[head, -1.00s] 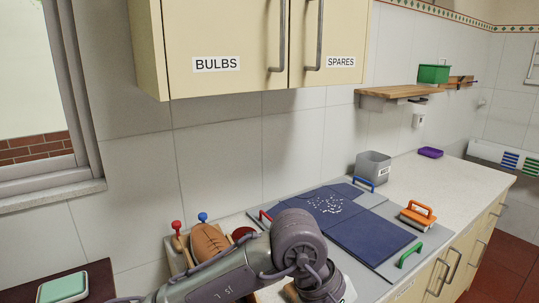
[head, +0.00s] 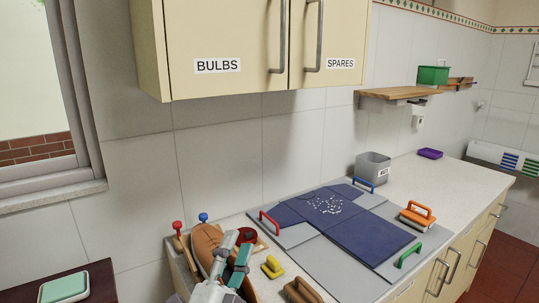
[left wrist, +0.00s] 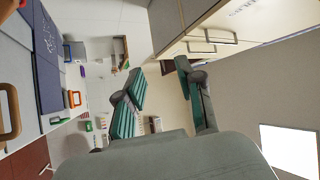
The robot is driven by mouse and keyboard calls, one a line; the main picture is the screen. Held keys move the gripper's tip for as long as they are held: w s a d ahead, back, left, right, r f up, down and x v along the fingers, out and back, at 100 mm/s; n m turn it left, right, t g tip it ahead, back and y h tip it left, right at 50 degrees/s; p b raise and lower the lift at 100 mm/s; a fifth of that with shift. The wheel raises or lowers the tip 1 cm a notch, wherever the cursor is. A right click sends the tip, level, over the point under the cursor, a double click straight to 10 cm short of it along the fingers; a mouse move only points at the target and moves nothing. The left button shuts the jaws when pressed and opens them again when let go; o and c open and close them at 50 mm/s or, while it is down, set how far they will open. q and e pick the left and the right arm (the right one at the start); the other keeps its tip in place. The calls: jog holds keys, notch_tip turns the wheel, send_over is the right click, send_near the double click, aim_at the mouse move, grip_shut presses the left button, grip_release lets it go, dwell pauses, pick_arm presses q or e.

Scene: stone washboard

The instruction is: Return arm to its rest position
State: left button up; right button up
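In the left wrist view the two fingers of my left gripper (left wrist: 160,76) are also spread and empty, tilted toward the room. Most of my left arm is below the head picture. My right gripper shows in neither view.
Cream cupboards (head: 217,40) hang above. A dark surface with a mint box (head: 64,287) lies lower left.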

pick_arm(q)
jog(key=s+a+f+n+g+y, duration=0.35)
jog(key=a+f+n+g, duration=0.2)
jog(key=f, duration=0.55)
jog(key=s+a+f+n+g+y, duration=0.35)
jog(key=a+f+n, duration=0.2)
jog(key=f, duration=0.55)
jog(key=s+a+f+n+g, duration=0.2)
jog(key=s+f+g, duration=0.35)
jog(key=s, duration=0.35)
jog(key=s+a+f+n+g, duration=0.1)
jog(key=s+a+f+g, duration=0.1)
jog(key=s+f+g, duration=0.5)
jog(key=s+f+t, duration=0.1)
jog(key=s+f, duration=0.1)
jog(key=f, duration=1.2)
jog(key=s+f+t, duration=0.1)
jog(key=s+f, duration=0.2)
jog(key=f, duration=1)
jog(key=s+a+f+g, duration=0.1)
jog(key=s+a+f, duration=0.1)
jog(key=s+f, duration=1.2)
jog(key=shift+s+a, duration=0.25)
jog(key=shift+s, duration=0.4)
jog(key=shift+f, duration=0.1)
